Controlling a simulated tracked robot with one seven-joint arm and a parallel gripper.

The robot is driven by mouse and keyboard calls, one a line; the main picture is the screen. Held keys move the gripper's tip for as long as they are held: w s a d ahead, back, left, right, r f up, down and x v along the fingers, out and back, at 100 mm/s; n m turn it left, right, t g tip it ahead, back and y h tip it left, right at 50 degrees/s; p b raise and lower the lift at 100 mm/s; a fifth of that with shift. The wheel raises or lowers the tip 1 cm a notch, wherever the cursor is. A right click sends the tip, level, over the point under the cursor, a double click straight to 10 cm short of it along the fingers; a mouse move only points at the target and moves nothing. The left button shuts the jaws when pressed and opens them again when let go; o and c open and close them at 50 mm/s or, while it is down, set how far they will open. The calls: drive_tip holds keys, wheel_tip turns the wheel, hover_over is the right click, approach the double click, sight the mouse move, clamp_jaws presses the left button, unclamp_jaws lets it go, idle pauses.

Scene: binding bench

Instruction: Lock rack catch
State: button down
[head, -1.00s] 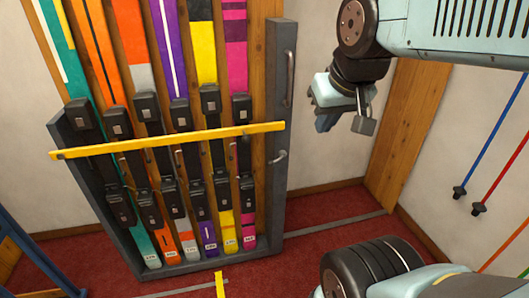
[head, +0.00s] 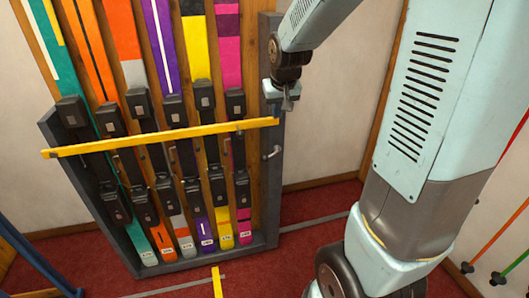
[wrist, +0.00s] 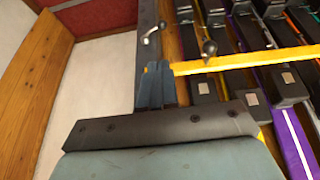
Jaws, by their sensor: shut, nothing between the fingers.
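The ski rack (head: 268,205) has a dark grey frame with a yellow bar (head: 160,138) across the skis. The bar's right end reaches the right post. The catch, a small metal lever (head: 273,153), sits on that post just below the bar end; it also shows in the wrist view (wrist: 151,33). My gripper (head: 287,104) is shut and empty, in front of the right post, above the catch and close to the bar's end. In the wrist view its fingertips (wrist: 156,68) are beside the bar end, apart from the catch. I cannot tell whether they touch the bar.
Several colourful skis with dark bindings (head: 206,97) fill the rack. A blue frame (head: 30,255) stands at the lower left. Ski poles (head: 495,235) lean by the right wall. Red carpet (head: 300,233) lies open right of the rack.

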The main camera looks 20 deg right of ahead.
hover_over(265, 156)
drive_tip(key=s, duration=0.6)
wheel_tip(265, 156, down, 11)
drive_tip(key=shift+w+a+f, duration=0.15)
drive_tip(key=shift+w+a, duration=0.1)
drive_tip(key=shift+a, duration=0.2)
drive_tip(key=x, duration=1.2)
drive_tip(key=shift+s+d+f, duration=0.2)
drive_tip(key=shift+s+f, duration=0.1)
drive_tip(key=shift+f, duration=0.2)
drive_tip(key=shift+w+f, duration=0.15)
drive_tip(key=shift+f, duration=0.45)
